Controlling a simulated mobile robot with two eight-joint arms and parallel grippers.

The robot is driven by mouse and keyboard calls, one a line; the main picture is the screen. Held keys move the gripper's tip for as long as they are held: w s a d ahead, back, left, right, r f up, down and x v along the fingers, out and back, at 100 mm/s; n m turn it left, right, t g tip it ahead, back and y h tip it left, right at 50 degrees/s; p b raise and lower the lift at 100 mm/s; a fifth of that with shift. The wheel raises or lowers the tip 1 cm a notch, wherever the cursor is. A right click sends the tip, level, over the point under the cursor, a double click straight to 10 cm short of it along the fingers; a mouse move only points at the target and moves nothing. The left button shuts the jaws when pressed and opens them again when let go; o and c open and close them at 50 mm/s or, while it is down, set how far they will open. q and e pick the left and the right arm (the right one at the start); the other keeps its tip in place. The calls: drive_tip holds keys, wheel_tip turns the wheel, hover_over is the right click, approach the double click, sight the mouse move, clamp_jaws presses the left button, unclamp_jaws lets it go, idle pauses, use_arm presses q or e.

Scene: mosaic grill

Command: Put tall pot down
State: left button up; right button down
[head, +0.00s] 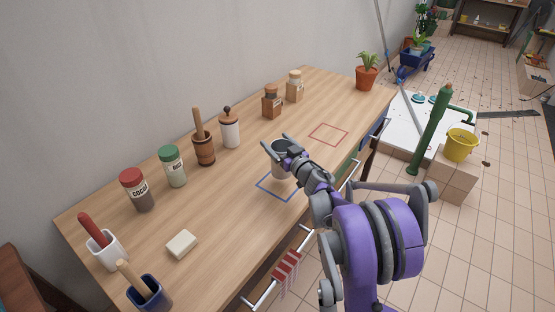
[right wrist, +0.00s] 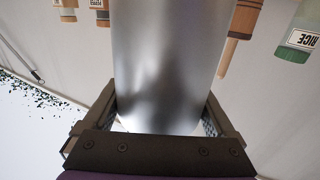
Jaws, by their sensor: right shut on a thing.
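The tall pot (head: 281,173) is a metal cylinder at the middle of the wooden counter, within or just above the blue square outline (head: 266,190). My right gripper (head: 277,150) is shut on it, with the fingers around its upper part. In the right wrist view the pot (right wrist: 168,60) fills the middle between the two fingers (right wrist: 165,118). The pot looks about upright in the head view. I cannot tell if its base touches the counter, as the arm partly hides it. My left gripper is not in view.
A red square outline (head: 328,134) lies on bare counter (head: 345,105) to the right. A soap block (head: 181,244) lies at front left.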

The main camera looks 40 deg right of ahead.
drive_tip(key=shift+f+b, duration=0.3)
drive_tip(key=shift+f, duration=1.9)
drive_tip(key=shift+f, duration=0.15)
unclamp_jaws()
